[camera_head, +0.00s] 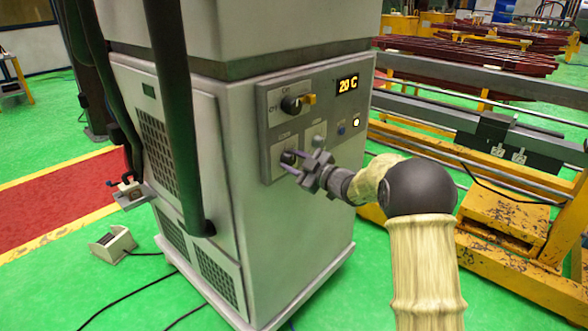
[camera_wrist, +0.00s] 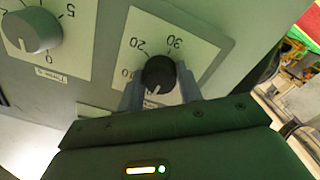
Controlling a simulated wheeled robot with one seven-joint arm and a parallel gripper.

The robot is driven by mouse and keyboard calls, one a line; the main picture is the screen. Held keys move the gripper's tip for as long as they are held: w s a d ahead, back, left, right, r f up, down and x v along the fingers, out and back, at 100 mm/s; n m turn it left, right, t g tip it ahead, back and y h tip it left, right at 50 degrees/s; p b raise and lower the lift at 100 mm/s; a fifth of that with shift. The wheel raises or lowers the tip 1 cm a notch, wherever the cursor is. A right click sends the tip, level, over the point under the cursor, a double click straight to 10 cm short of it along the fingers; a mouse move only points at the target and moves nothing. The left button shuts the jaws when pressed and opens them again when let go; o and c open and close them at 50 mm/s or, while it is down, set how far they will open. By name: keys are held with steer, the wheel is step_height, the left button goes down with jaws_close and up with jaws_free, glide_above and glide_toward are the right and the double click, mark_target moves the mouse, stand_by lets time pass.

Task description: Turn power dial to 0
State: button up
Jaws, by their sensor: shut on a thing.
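In the wrist view a round black dial (camera_wrist: 159,72) sits on a white scale plate marked 10, 20 and 30. In the head view my gripper (camera_head: 290,163) meets the lower left of the cabinet's control panel, and the dial (camera_head: 287,157) is partly hidden by the fingers. Which dial is labelled power cannot be read.
A second, grey dial (camera_wrist: 32,30) with a scale showing 0 and 5 is at the left in the wrist view. Yellow-framed machinery (camera_head: 510,225) stands right of the cabinet.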

steer(key=shift+n, duration=0.4)
steer(key=o, duration=1)
steer(key=v, duration=1.7)
steer(key=shift+s+d, duration=0.15)
steer(key=shift+d, duration=0.05)
